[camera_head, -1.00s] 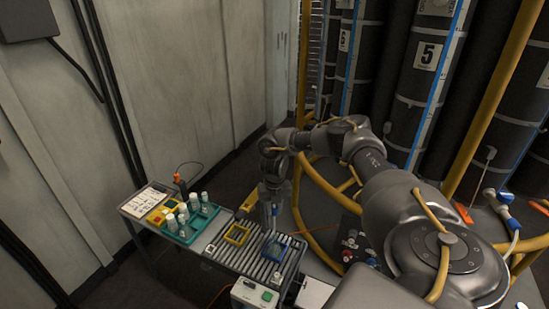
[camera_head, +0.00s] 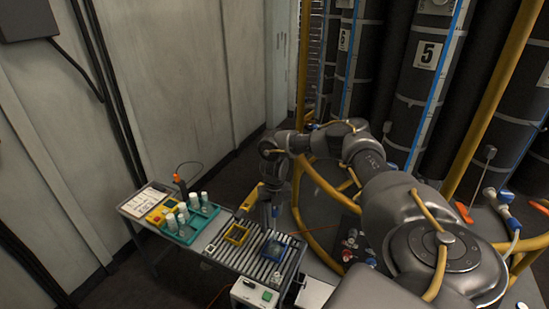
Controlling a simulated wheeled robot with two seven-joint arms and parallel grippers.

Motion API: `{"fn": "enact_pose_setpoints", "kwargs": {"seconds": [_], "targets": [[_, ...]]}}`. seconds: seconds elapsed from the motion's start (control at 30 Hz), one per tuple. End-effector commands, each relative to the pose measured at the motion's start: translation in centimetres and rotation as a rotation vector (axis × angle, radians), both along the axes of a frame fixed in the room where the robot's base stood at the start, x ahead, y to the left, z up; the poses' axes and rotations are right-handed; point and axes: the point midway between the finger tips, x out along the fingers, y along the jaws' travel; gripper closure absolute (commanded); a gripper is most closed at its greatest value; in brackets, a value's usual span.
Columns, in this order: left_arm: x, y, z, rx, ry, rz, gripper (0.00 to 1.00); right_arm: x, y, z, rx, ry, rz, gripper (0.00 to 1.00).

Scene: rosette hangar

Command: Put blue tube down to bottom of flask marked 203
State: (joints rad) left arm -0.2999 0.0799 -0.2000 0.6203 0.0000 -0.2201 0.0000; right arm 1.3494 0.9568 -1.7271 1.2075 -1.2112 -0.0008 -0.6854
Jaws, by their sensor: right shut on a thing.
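My right gripper (camera_head: 268,222) points down over the roller table, just behind the blue square frame (camera_head: 273,250). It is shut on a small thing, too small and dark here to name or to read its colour. Several white-capped flasks (camera_head: 183,214) stand in and around a teal tray (camera_head: 186,238) at the left of the table. Their markings are too small to read, so I cannot tell which one is 203. No blue tube can be made out for sure. My left gripper is not in view.
A white paper sheet (camera_head: 145,200) and an orange-handled tool (camera_head: 180,184) are at the far left. A control box (camera_head: 254,294) hangs at the front. Yellow rails stand at the right.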

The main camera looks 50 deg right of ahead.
Motion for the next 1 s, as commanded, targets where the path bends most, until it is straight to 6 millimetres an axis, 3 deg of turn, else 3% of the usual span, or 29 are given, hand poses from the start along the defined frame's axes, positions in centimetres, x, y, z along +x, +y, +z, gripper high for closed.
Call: {"fn": "enact_pose_setpoints", "kwargs": {"seconds": [0.33, 1.0], "targets": [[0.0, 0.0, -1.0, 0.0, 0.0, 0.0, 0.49, 0.1, 0.0, -1.5, 0.0, 0.0, 0.0, 0.95], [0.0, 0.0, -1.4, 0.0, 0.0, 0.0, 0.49, 0.1, 0.0, -2.3, 0.0, 0.0, 0.0, 0.95]]}}
